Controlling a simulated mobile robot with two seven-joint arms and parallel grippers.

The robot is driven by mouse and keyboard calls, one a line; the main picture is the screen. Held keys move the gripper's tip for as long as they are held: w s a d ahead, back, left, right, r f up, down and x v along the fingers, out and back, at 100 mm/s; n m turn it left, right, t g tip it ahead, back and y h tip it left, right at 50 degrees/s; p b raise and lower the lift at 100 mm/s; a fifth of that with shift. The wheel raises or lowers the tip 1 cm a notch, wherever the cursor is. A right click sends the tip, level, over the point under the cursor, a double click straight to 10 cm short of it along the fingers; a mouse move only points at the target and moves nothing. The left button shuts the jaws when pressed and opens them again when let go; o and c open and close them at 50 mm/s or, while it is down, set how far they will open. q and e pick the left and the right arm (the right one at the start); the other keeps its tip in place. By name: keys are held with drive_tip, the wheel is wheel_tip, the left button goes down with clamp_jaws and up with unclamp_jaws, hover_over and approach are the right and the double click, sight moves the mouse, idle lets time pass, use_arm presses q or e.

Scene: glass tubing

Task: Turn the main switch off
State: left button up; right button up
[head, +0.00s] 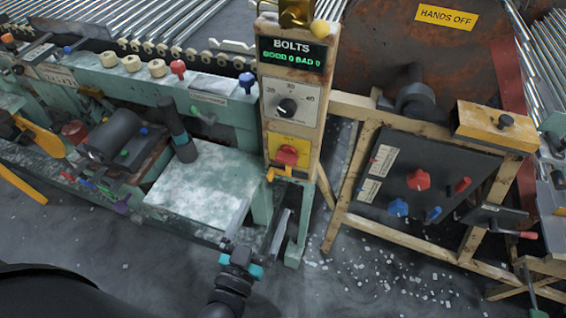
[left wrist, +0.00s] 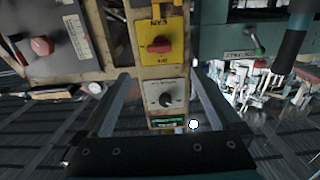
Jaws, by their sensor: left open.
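The main switch appears to be the red rotary knob (head: 286,155) on a yellow plate (head: 290,143), low on the front of the beige control post. In the left wrist view the same red knob (left wrist: 160,46) shows upside down, its grip lying roughly crosswise on the plate. The plate's lettering is too small to read surely. My left gripper (head: 258,226) is open and empty, below and in front of the post. In the left wrist view its fingers (left wrist: 160,76) stand wide apart, with the knob beyond them and not touched. My right gripper is not in view.
A grey dial (head: 286,107) and a BOLTS display (head: 292,55) sit above the switch. A pale plate-topped bench (head: 200,190) is to the left. A dark panel with red and blue knobs (head: 419,180) is to the right. White bits litter the floor.

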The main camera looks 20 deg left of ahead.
sight(285, 163)
use_arm(q)
drive_tip(key=w, duration=0.4)
drive_tip(key=w+b, duration=0.1)
drive_tip(key=w, duration=0.7)
drive_tip(key=shift+w+d+b, duration=0.2)
drive_tip(key=shift+d+b, duration=0.1)
drive_tip(key=shift+b, duration=0.1)
drive_tip(key=shift+w, duration=0.7)
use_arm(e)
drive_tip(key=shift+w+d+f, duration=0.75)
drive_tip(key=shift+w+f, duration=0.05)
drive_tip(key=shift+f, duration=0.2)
use_arm(q)
drive_tip(key=c, duration=1.4)
drive_tip(key=shift+o, duration=0.2)
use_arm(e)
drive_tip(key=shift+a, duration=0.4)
